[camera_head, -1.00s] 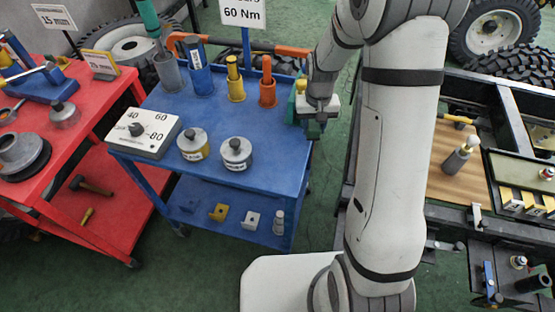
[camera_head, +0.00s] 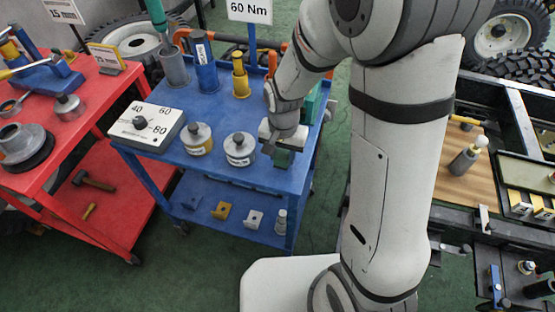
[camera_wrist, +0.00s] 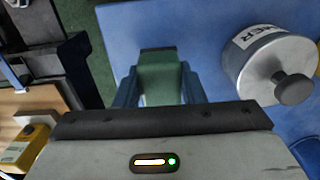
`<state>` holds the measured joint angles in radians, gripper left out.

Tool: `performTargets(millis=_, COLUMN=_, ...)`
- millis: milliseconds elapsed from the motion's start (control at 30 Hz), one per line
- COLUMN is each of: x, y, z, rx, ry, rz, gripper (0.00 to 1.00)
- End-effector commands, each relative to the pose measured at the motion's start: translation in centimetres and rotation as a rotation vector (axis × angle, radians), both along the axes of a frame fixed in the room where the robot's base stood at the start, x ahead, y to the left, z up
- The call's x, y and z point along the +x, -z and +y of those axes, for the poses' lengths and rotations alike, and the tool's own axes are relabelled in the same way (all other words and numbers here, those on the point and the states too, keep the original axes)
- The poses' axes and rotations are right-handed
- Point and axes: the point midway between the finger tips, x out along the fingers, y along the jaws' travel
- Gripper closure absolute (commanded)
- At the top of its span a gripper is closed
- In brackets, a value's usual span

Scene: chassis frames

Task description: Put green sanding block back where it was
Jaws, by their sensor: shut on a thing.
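The green sanding block (camera_wrist: 160,78) is between the two fingers of my gripper (camera_wrist: 158,95) in the wrist view, and the gripper is shut on it. In the head view the block (camera_head: 284,158) shows below my gripper (camera_head: 283,145), at the right part of the blue cart's top (camera_head: 215,125). Whether the block touches the cart top or hangs just above it, I cannot tell. The grey knobbed canister (camera_wrist: 275,65) is right of the block in the wrist view, apart from it.
Two knobbed canisters (camera_head: 240,149) and a white dial box (camera_head: 150,125) stand on the cart. Grey, blue and yellow cylinders (camera_head: 240,75) stand behind. A green object (camera_head: 312,102) is partly hidden behind my arm. A red cart (camera_head: 85,100) is at left, a workbench (camera_head: 440,185) at right.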

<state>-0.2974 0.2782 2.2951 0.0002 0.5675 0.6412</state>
Motion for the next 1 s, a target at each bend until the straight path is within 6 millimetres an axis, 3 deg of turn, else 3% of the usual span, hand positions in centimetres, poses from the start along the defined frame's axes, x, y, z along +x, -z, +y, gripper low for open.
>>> performTargets(millis=167, x=0.0, y=2.4, z=-0.1, rx=-0.001, ry=0.0, rz=0.003, gripper=0.85)
performTargets(millis=567, x=0.0, y=3.0, z=-0.1, rx=0.0, ry=0.001, rz=0.0, gripper=0.85)
performTargets(millis=600, x=0.0, y=3.0, z=-0.1, rx=0.0, ry=0.001, rz=0.0, gripper=0.62)
performTargets(millis=833, x=0.0, y=2.9, z=-0.1, rx=0.0, ry=0.002, rz=0.001, gripper=0.43)
performTargets(millis=1000, x=0.0, y=2.9, z=-0.1, rx=-0.001, ry=0.002, rz=0.001, gripper=0.42)
